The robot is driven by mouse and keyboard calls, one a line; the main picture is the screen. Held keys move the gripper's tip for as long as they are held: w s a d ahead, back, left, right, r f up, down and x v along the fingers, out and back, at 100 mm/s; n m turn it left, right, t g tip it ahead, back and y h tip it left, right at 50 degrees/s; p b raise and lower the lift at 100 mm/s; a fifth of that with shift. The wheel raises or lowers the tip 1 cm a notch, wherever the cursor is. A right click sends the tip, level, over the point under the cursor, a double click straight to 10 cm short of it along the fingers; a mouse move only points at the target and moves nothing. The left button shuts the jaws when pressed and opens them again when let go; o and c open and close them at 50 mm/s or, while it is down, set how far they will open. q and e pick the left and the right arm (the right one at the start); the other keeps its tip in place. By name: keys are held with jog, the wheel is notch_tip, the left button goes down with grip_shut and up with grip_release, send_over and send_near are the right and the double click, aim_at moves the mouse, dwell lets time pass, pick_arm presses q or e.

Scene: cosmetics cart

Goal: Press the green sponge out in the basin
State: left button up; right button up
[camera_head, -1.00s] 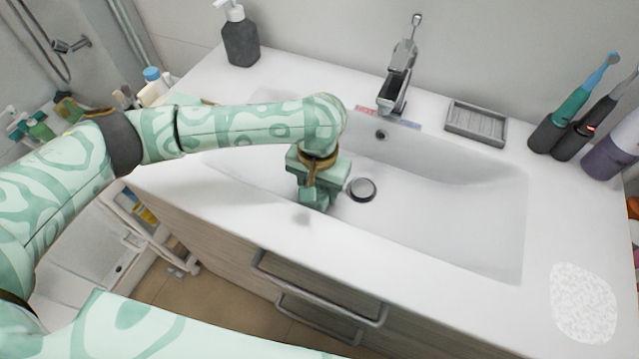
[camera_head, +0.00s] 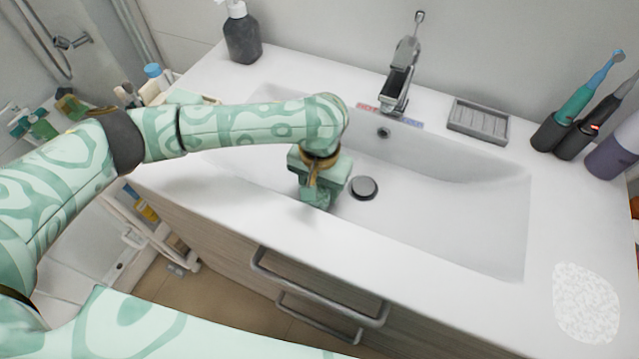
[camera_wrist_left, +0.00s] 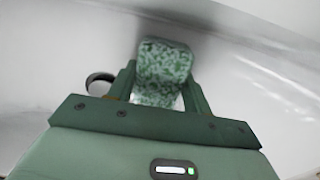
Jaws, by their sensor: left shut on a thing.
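In the left wrist view my left gripper (camera_wrist_left: 160,90) is shut on the green sponge (camera_wrist_left: 163,62), a mottled green and white block held between the two fingers. In the head view my left gripper (camera_head: 318,197) points down inside the white basin (camera_head: 460,215), near its front wall and left of the round drain plug (camera_head: 364,188). The sponge cannot be made out there, hidden by the gripper. Whether it touches the basin floor I cannot tell. My right gripper is not in view.
The faucet (camera_head: 401,80) stands behind the basin, with a grey soap dish (camera_head: 478,120) to its right. A dark soap dispenser (camera_head: 242,38) is at the back left. Toothbrushes in holders (camera_head: 572,120) stand at the right. A speckled white pad (camera_head: 586,303) lies front right. The basin's right half is empty.

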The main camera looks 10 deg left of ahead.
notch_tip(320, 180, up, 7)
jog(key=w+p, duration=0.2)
jog(key=p, duration=0.5)
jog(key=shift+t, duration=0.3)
dwell(6.7)
